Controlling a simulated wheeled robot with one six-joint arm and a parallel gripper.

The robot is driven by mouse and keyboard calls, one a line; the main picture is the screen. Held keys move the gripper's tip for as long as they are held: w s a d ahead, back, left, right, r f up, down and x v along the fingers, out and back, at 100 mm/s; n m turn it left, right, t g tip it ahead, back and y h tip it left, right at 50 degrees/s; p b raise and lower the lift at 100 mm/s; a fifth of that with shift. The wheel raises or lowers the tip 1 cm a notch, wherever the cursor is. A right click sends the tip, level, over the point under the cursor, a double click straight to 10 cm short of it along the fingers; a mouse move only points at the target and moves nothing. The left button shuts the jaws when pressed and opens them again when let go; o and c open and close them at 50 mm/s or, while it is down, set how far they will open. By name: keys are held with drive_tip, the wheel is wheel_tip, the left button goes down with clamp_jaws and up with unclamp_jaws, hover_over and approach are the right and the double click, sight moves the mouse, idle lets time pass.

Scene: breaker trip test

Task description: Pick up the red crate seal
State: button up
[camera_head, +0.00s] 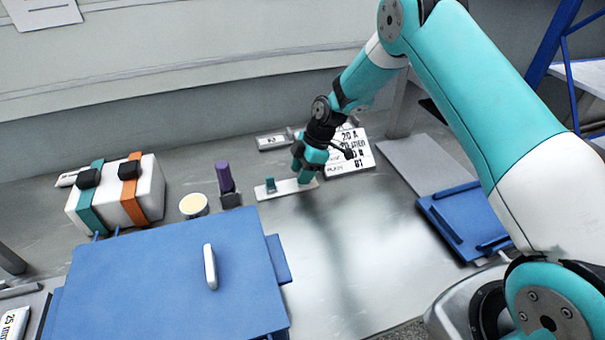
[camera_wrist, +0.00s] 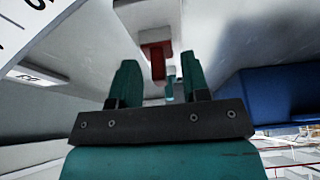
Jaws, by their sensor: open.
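The red crate seal (camera_wrist: 157,49) shows in the wrist view as a small red block against a white strip, between and beyond my fingertips. My gripper (camera_wrist: 160,63) is open, with one teal finger on each side of the seal's line of view. I cannot tell whether the fingers reach around it. In the head view my gripper (camera_head: 307,178) is low over the right end of a white strip (camera_head: 284,190), and the seal is hidden there. A small teal piece (camera_head: 270,184) stands on the strip's left part; a teal piece also shows in the wrist view (camera_wrist: 169,84).
A purple item (camera_head: 224,177) on a dark block and a cream round dish (camera_head: 193,205) stand left of the strip. A lettered white sign (camera_head: 350,155) lies behind my gripper. A blue box (camera_head: 165,275) fills the front left, a blue tray (camera_head: 465,220) the right. Bench between is clear.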

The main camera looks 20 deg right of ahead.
drive_tip(key=c, duration=0.7)
